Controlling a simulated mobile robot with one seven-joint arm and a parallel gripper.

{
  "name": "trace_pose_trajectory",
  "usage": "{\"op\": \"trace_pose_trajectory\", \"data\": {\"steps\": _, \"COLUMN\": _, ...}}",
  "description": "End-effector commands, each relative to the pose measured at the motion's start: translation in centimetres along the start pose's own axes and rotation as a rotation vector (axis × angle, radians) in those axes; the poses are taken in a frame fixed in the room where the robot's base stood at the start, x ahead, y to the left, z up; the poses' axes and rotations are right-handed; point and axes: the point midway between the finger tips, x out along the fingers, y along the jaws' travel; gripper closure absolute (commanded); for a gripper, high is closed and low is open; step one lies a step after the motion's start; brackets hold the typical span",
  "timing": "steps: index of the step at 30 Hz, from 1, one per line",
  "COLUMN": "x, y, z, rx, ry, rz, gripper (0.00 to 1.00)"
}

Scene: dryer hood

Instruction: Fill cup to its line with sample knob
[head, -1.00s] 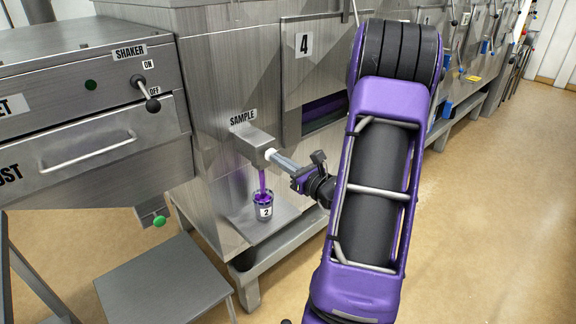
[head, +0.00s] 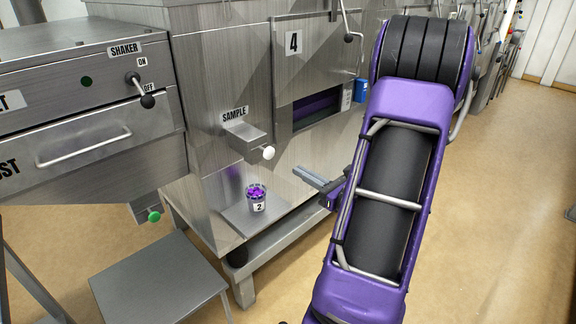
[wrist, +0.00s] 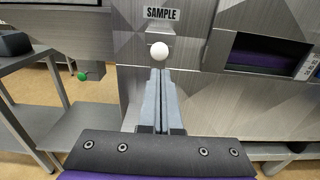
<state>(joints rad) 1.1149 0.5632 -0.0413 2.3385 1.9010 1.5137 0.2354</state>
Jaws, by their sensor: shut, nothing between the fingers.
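The clear cup labelled 2 (head: 257,199) stands upright on a metal shelf (head: 236,216) below the sample spout, with purple pieces heaped near its rim. Its line cannot be made out. The white sample knob (head: 267,152) sits at the end of the spout box (head: 245,138) under the SAMPLE label, and no purple stream falls from it. In the wrist view the knob (wrist: 159,51) shows just beyond my fingertips. My gripper (head: 299,173) is shut and empty, apart from the knob, to its lower right. The cup is hidden in the wrist view.
The shaker switch (head: 141,90) and a drawer handle (head: 84,149) are at the left. A green knob (head: 154,216) hangs below them. A low metal step (head: 158,281) stands in front. A window (head: 318,106) with purple material is at the right, under label 4.

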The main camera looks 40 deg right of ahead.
Motion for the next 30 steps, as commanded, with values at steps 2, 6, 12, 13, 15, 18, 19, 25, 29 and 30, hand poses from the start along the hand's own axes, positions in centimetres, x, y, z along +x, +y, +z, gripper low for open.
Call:
{"op": "trace_pose_trajectory", "data": {"steps": 2, "x": -1.1, "y": -0.1, "z": 0.0, "rx": 0.000, "ry": 0.001, "rz": -0.002, "gripper": 1.00}}
{"op": "trace_pose_trajectory", "data": {"steps": 6, "x": -2.1, "y": 0.0, "z": 0.0, "rx": 0.000, "ry": 0.000, "rz": 0.000, "gripper": 1.00}}
{"op": "trace_pose_trajectory", "data": {"steps": 12, "x": -2.3, "y": 0.0, "z": 0.0, "rx": 0.000, "ry": 0.000, "rz": 0.000, "gripper": 1.00}}
{"op": "trace_pose_trajectory", "data": {"steps": 13, "x": -2.3, "y": 0.0, "z": 0.0, "rx": 0.000, "ry": 0.000, "rz": 0.000, "gripper": 1.00}}
{"op": "trace_pose_trajectory", "data": {"steps": 15, "x": -2.3, "y": 0.0, "z": 0.0, "rx": 0.000, "ry": 0.000, "rz": 0.000, "gripper": 1.00}}
{"op": "trace_pose_trajectory", "data": {"steps": 18, "x": -2.3, "y": 0.0, "z": 0.0, "rx": 0.000, "ry": 0.001, "rz": 0.000, "gripper": 1.00}}
{"op": "trace_pose_trajectory", "data": {"steps": 19, "x": -2.3, "y": 0.0, "z": 0.0, "rx": 0.000, "ry": 0.001, "rz": 0.000, "gripper": 1.00}}
{"op": "trace_pose_trajectory", "data": {"steps": 25, "x": -2.3, "y": 0.0, "z": 0.0, "rx": 0.000, "ry": 0.001, "rz": 0.000, "gripper": 1.00}}
{"op": "trace_pose_trajectory", "data": {"steps": 29, "x": -2.3, "y": 0.0, "z": 0.0, "rx": 0.000, "ry": 0.001, "rz": 0.000, "gripper": 1.00}}
{"op": "trace_pose_trajectory", "data": {"steps": 30, "x": -2.3, "y": 0.0, "z": 0.0, "rx": 0.000, "ry": 0.001, "rz": 0.000, "gripper": 1.00}}
